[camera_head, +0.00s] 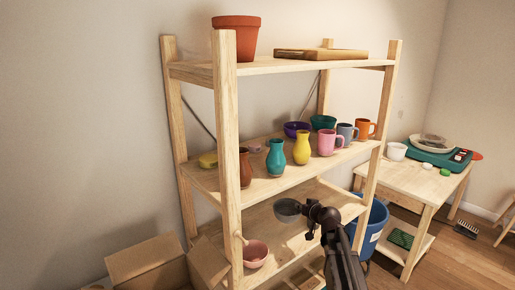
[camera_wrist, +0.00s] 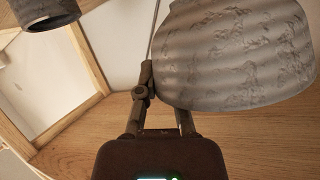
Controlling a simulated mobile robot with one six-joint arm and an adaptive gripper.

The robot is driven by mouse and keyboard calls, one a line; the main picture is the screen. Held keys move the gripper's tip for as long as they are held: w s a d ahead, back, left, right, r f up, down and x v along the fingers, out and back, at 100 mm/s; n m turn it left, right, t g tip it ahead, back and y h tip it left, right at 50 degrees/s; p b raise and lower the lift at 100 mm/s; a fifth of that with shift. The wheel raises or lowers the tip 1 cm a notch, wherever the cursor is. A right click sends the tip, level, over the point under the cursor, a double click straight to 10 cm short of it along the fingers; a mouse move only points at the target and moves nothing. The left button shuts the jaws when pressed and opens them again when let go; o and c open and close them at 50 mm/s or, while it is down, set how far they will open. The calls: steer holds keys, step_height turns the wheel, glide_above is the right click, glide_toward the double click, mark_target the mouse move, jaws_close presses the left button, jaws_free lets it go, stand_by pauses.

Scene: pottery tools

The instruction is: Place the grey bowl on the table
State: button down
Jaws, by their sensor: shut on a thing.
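The grey bowl (camera_head: 287,210) is at the lower middle of the head view, just left of my gripper (camera_head: 305,211), in front of the shelf. My gripper is shut on the bowl. In the wrist view the bowl (camera_wrist: 240,60) fills the upper right, with its rough, ridged grey side showing. It is tilted in that view. One finger of my gripper (camera_wrist: 158,85) shows beside the bowl's left edge; the other is partly hidden by the bowl. The wooden table (camera_head: 423,184) stands at the right of the head view, apart from the bowl.
A white bowl (camera_head: 397,151) and a teal scale (camera_head: 440,155) occupy the table's back; its front is largely clear. The wooden shelf (camera_head: 228,160) holds vases and mugs. A blue bucket (camera_head: 371,228) stands between shelf and table.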

steer(key=shift+r+p, duration=1.8)
steer(key=shift+r, duration=0.35)
steer(key=shift+s, duration=0.1)
